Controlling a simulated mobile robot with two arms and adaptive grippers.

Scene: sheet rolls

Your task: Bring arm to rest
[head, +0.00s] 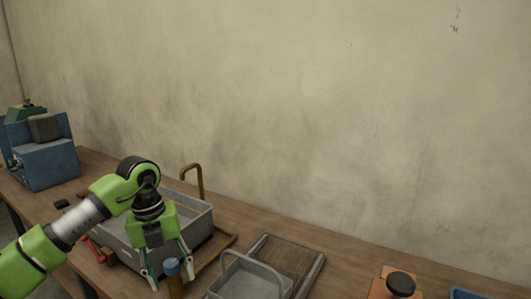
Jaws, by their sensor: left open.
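My left arm comes in from the lower left, green with dark joints. My left gripper (168,271) points down and is open, at the front side of a grey bin (200,222). A bottle with a blue cap (173,268) stands close to its right finger. I cannot tell whether finger and bottle touch. My right gripper is not in the head view.
A grey basket (250,279) stands right of the gripper, by a dark ridged tray (290,256). A blue machine (45,160) is at the far left. An orange block with a black knob (400,284) is at right. A plain wall closes the back.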

